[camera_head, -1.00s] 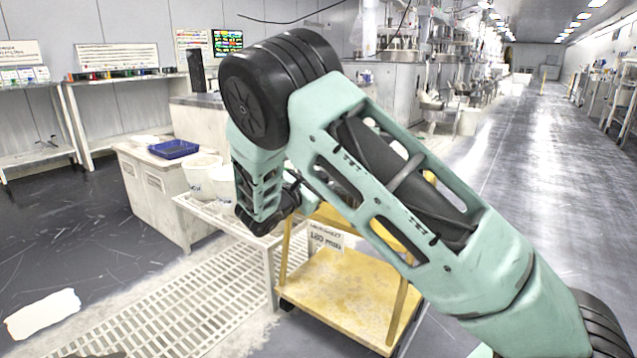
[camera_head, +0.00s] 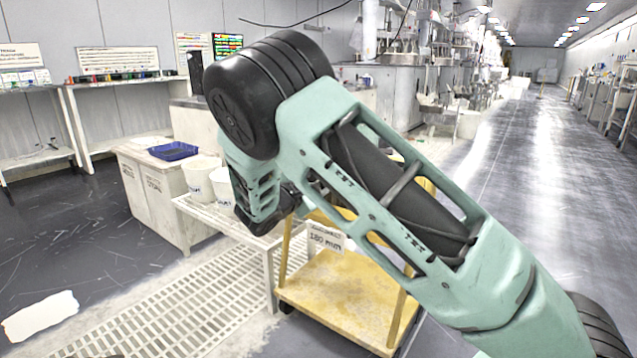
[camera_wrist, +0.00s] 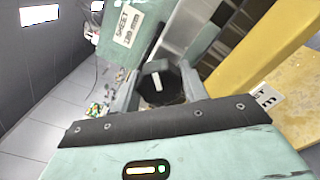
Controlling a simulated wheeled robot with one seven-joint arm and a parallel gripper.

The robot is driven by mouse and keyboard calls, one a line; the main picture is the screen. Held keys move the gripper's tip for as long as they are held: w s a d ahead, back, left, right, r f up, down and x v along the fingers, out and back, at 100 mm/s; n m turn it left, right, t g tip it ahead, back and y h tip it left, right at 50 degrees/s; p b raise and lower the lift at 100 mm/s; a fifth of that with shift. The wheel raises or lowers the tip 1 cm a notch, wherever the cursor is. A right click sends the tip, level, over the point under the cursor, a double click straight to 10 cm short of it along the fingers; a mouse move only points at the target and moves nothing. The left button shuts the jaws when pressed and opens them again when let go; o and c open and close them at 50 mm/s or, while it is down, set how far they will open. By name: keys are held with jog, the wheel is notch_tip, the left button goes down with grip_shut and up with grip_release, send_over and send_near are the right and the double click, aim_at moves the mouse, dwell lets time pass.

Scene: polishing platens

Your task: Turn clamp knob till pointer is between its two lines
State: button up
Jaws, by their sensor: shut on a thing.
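In the wrist view a dark, many-sided knob (camera_wrist: 163,84) sits between the two grey fingers of my gripper (camera_wrist: 160,92). The fingers are shut on it from the left and right. A short white bar, which looks like the pointer, shows on the knob's face, close to upright in the picture. I cannot make out the two lines around it.
A yellow cart (camera_head: 335,300) with a white 180 mm label (camera_head: 326,238) stands below my arm. A white bench (camera_head: 228,222) holds white buckets (camera_head: 203,178) beside it. A blue tray (camera_head: 173,151) rests on a cabinet behind. The aisle at right is clear.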

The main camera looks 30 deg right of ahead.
jog(key=o, duration=1)
jog(key=p+v, duration=0.4)
jog(key=v, duration=1.3)
jog(key=shift+s+a+p, duration=0.1)
jog(key=shift+a+p, duration=0.1)
jog(key=shift+p, duration=0.1)
